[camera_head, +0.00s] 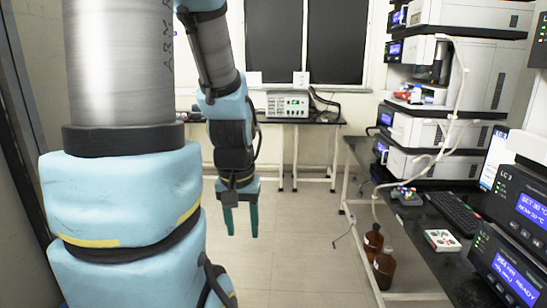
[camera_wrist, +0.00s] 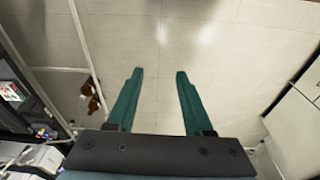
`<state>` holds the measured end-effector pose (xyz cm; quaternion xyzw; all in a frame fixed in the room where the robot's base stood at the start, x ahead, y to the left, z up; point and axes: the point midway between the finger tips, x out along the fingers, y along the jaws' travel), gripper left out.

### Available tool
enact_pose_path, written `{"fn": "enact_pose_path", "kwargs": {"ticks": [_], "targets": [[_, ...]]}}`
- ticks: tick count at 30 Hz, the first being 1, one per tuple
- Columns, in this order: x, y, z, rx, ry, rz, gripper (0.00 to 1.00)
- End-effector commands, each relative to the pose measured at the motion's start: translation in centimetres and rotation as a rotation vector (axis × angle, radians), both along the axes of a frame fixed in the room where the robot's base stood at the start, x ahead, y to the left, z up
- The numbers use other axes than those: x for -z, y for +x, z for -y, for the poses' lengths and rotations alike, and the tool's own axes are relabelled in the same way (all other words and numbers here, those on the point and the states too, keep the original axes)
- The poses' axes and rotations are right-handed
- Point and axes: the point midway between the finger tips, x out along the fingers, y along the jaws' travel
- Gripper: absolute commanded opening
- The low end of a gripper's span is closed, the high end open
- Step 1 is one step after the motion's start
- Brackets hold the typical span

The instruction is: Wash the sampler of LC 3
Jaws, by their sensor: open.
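My gripper (camera_head: 241,221) hangs down over the open floor in the head view, with its two green fingers apart and nothing between them. The wrist view shows the same open gripper (camera_wrist: 158,72) above bare tiles. The LC 3 stack (camera_head: 518,225) stands at the right edge of the head view, on the dark bench. Its front panels have lit blue displays, and a label reading LC 3 shows on the upper one. Only part of this stack is in view, and I cannot make out its sampler. My gripper is well to the left of it, apart from the bench.
Another instrument stack (camera_head: 437,131) with tubing stands farther back on the bench. A keyboard (camera_head: 453,212) and a small white tray (camera_head: 442,240) lie near LC 3. Brown bottles (camera_head: 383,268) stand on the floor by the bench frame. A back table holds a grey device (camera_head: 288,104). The middle floor is clear.

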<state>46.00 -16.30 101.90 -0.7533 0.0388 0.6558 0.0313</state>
Motion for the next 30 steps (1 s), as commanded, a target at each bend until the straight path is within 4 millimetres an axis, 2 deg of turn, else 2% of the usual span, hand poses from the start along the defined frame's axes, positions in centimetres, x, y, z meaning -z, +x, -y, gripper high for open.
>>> {"fn": "enact_pose_path", "kwargs": {"ticks": [2,13,30], "targets": [[-0.01,0.02,0.0,0.0,0.0,0.0,0.41],[-0.01,0.03,0.0,0.0,0.0,0.001,0.0],[-0.01,0.03,0.0,0.0,0.0,0.001,0.0]]}}
